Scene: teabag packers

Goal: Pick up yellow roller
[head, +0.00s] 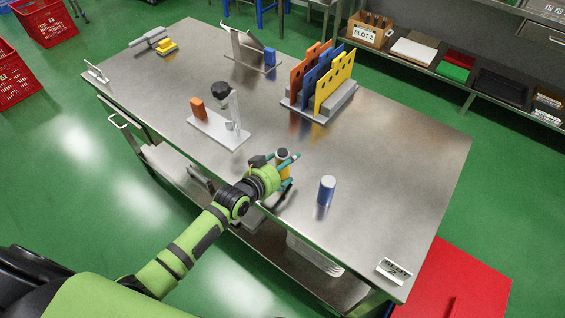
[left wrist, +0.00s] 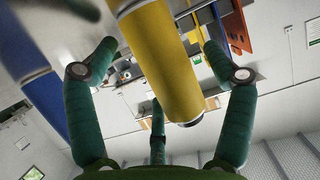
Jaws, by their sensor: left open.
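The yellow roller (head: 283,164) stands upright near the front edge of the steel table, with a dark cap on top. My left gripper (head: 289,172) is at the roller, with its green fingers spread around it. In the left wrist view the yellow roller (left wrist: 163,65) lies between the open fingers (left wrist: 160,70), with gaps visible at both sides. Contact with the palm cannot be told. The right gripper is not in view.
A blue roller (head: 326,191) stands to the right of my left gripper. A fixture with an orange block (head: 198,108) is to the left behind it. A rack with orange, blue and yellow plates (head: 334,83) stands further back.

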